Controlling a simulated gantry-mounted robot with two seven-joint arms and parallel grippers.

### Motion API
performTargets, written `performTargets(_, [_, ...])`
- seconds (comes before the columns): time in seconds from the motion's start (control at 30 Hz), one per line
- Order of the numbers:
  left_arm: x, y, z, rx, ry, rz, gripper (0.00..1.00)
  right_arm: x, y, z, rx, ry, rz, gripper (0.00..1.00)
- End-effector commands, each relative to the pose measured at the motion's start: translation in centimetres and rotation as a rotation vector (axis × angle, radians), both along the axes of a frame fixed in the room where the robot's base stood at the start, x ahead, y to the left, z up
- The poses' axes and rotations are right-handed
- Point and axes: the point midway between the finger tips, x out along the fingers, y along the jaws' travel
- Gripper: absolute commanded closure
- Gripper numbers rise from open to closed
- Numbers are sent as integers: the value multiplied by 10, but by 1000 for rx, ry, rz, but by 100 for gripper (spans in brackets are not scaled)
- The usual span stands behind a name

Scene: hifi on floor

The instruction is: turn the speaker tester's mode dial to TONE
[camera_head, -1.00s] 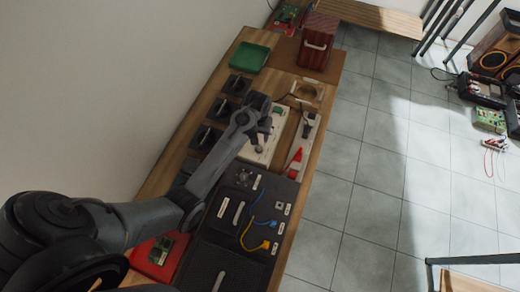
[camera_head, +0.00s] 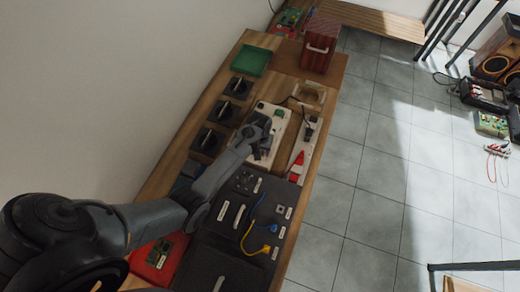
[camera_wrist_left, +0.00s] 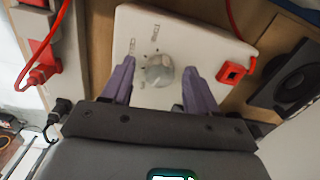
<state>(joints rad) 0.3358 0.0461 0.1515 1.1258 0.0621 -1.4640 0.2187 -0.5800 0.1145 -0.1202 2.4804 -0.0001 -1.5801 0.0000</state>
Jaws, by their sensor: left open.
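The speaker tester is a white box (camera_head: 279,126) on the bench in the head view, partly covered by my left gripper (camera_head: 263,134). In the left wrist view its white face (camera_wrist_left: 135,30) carries a round grey mode dial (camera_wrist_left: 159,71) with small marks and labels around it, too small to read. My left gripper (camera_wrist_left: 158,80) is open, with its two purple fingers on either side of the dial. A gap shows between dial and fingers; whether the fingertips are level with it I cannot tell. My right gripper is out of view.
Several dark speaker units (camera_head: 207,140) line the wall side of the bench. A white strip (camera_head: 306,135) with a red plug (camera_head: 297,160) lies right of the tester. A red connector (camera_wrist_left: 231,72) sits at the tester's edge. A dark panel with cables (camera_head: 240,215) is nearer.

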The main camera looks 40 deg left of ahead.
Motion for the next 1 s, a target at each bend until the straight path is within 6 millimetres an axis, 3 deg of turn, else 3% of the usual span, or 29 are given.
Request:
performTargets(0.27, [0, 0, -1, 0, 0, 0, 41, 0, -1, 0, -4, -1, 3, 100])
performTargets(0.63, [0, 0, -1, 0, 0, 0, 96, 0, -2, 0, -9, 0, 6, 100])
performTargets(1.0, [0, 0, 1, 0, 2, -59, 97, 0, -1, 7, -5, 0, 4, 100])
